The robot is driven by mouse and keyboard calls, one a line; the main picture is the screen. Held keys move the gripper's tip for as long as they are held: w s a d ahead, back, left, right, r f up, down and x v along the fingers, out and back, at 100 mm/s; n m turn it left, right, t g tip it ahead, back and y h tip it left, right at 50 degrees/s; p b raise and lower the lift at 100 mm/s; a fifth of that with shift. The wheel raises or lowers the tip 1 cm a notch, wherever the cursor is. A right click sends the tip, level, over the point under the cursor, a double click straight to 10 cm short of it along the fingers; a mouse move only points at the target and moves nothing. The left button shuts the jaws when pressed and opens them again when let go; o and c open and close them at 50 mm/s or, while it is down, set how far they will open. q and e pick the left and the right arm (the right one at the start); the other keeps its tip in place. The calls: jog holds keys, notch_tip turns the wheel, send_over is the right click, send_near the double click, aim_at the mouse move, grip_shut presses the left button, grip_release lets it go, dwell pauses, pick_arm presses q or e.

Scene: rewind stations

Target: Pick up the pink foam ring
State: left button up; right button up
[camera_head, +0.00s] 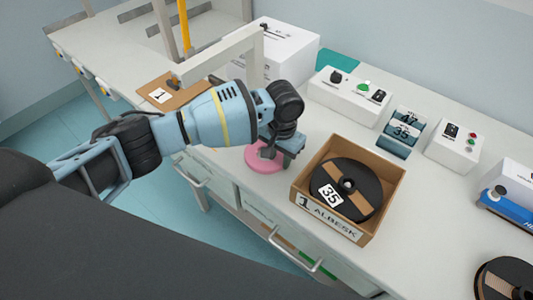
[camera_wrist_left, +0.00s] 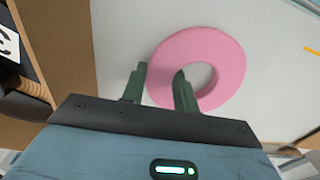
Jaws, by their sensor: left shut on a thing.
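The pink foam ring (camera_head: 258,163) lies at the front edge of the white counter, just left of an open cardboard box, partly hidden by my left gripper (camera_head: 277,152). In the left wrist view the ring (camera_wrist_left: 228,62) shows almost whole. One finger of my left gripper (camera_wrist_left: 160,85) is in the ring's hole and the other is outside its rim, so the jaws are shut on the ring's band. I cannot tell whether the ring is clear of the counter. My right gripper is not in view.
The cardboard box (camera_head: 377,224) holds a black reel (camera_head: 368,185) labelled 35. Behind it stand a control box (camera_head: 345,97) and a blue-green numbered block (camera_head: 404,131). A grey frame (camera_head: 222,56) rises near my arm. Another reel (camera_head: 507,278) lies at the lower right.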

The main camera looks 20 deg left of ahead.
pick_arm(q)
jog(key=shift+r, duration=0.55)
notch_tip(320, 180, up, 9)
jog(key=shift+p, duration=0.55)
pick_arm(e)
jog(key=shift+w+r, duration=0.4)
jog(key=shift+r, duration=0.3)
